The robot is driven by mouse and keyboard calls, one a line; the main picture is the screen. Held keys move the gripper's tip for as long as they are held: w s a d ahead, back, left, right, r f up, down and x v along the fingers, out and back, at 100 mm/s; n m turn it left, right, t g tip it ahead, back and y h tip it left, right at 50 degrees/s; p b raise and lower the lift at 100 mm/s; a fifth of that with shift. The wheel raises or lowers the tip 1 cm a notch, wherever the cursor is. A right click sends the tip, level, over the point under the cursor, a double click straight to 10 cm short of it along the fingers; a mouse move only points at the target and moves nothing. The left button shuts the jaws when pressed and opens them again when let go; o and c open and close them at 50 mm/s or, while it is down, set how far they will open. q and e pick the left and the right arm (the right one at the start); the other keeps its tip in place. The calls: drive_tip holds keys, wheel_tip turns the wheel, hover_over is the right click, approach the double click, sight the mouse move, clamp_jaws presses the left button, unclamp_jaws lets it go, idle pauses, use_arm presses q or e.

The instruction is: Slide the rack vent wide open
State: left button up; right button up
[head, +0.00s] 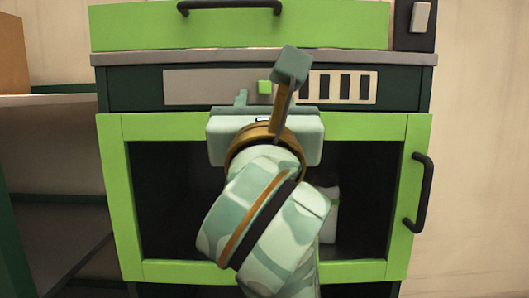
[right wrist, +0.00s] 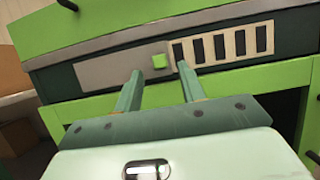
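The rack vent is a strip on the dark front of the cabinet, below the grey ledge. Its plain grey plate (head: 208,87) fills the left part, and a cream grille (head: 337,87) with several dark slots shows at the right. A small green knob (head: 264,87) sits near the plate's right end; it also shows in the right wrist view (right wrist: 159,62). My right gripper (head: 268,97) is open and empty, with the knob between its fingertips (right wrist: 159,70) in the picture. I cannot tell whether they touch it. My left gripper is out of view.
A green drawer (head: 330,24) with a black handle is above the vent. Below is a green-framed door (head: 115,200) with a dark window and a black handle (head: 424,192) at right. A shelf (head: 50,99) bearing a brown box (head: 12,55) stands at left.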

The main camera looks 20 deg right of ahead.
drive_tip(key=b+v, duration=0.2)
drive_tip(key=v, duration=1)
drive_tip(key=shift+a, duration=0.1)
